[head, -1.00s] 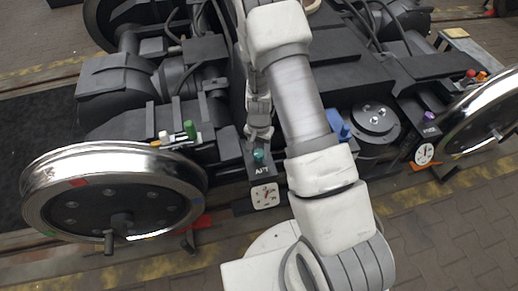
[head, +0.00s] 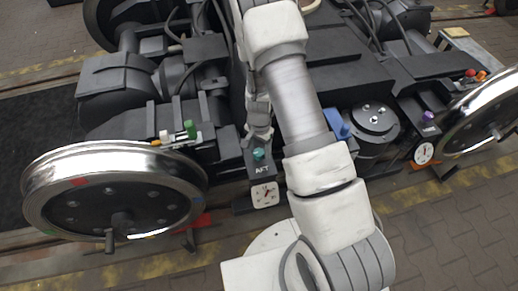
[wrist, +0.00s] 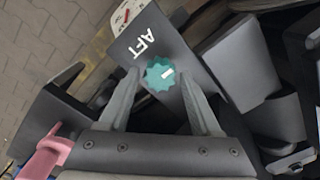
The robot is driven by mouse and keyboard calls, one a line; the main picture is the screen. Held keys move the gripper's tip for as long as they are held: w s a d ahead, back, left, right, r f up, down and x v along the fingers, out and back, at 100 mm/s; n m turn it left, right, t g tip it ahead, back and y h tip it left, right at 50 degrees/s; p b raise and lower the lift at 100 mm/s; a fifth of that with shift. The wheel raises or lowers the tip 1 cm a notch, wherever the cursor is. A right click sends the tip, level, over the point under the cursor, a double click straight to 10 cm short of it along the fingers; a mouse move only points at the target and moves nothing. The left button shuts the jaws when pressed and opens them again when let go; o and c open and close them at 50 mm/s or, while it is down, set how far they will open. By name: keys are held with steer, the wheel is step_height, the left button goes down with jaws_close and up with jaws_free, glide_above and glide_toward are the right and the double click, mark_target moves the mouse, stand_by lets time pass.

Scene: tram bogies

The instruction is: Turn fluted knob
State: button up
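The fluted knob (head: 259,154) is teal and sits on top of a dark box marked AFT (head: 262,170). In the wrist view the knob (wrist: 159,73) shows from above, with scalloped edges and a white mark on its top. My gripper (wrist: 159,77) is open, with one finger on each side of the knob near the fingertips. I see gaps between the fingers and the knob, and cannot tell the height between them. In the head view my gripper (head: 259,135) is just behind the knob and its fingers are hard to make out.
A white dial (head: 265,194) is on the front of the AFT box. A second box at right bears a purple knob (head: 430,116) and a dial (head: 424,153). A steel wheel (head: 115,190) stands at left. A green peg (head: 190,129) and a blue part (head: 338,124) are nearby.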

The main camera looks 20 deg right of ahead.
mark_target(259, 152)
steer(key=shift+o, duration=0.9)
step_height(259, 152, up, 18)
steer(key=p, duration=0.5)
steer(key=shift+f, duration=0.25)
